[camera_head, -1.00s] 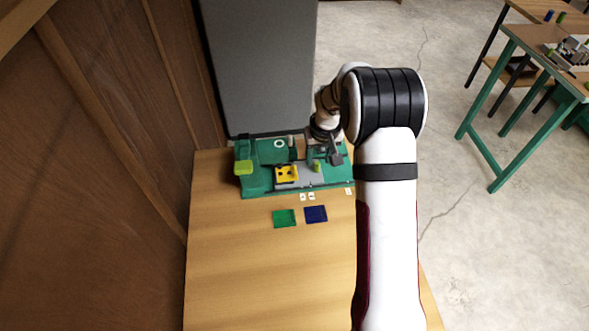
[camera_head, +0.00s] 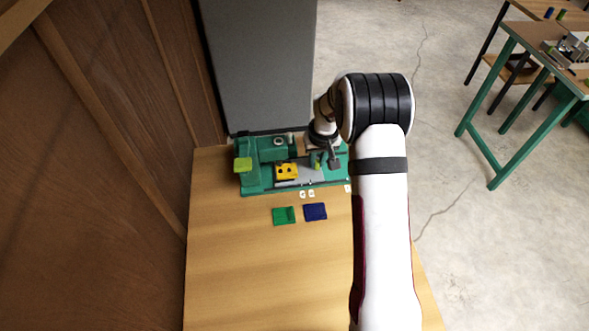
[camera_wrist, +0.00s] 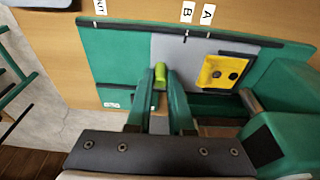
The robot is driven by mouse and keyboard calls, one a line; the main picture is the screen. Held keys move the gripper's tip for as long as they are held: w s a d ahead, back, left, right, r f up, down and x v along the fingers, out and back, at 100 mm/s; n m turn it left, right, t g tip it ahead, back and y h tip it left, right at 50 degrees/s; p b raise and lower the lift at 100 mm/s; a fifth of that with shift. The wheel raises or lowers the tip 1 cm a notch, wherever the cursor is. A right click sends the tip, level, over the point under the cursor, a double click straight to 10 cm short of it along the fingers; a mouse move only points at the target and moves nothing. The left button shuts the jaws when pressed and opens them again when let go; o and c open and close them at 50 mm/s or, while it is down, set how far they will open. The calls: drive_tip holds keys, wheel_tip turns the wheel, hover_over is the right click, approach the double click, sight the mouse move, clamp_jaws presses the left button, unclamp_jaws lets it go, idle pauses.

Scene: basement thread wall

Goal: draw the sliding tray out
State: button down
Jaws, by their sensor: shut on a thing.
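The green fixture (camera_head: 250,184) stands at the back of the wooden table. A flat grey plate (camera_head: 308,177), probably the sliding tray, lies in it; it also shows in the wrist view (camera_wrist: 205,47). A small lime-green knob (camera_wrist: 160,74) stands up at the plate's edge. My gripper (camera_wrist: 161,85) has its green fingers on both sides of this knob, shut on it. In the head view the knob (camera_head: 317,166) is small and my gripper (camera_head: 322,158) is partly hidden by my wrist. A yellow block with dark holes (camera_wrist: 223,72) sits on the plate beside the knob.
White labels A (camera_wrist: 208,14) and B (camera_wrist: 187,11) lie in front of the fixture. A green square (camera_head: 284,215) and a blue one (camera_head: 315,212) lie nearer on the table. A raised green housing (camera_head: 278,150) stands behind the yellow block. The table front is clear.

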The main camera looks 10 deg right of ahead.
drive_tip(key=shift+d, duration=5.15)
drive_tip(key=c, duration=0.8)
unclamp_jaws()
wheel_tip(320, 180, up, 10)
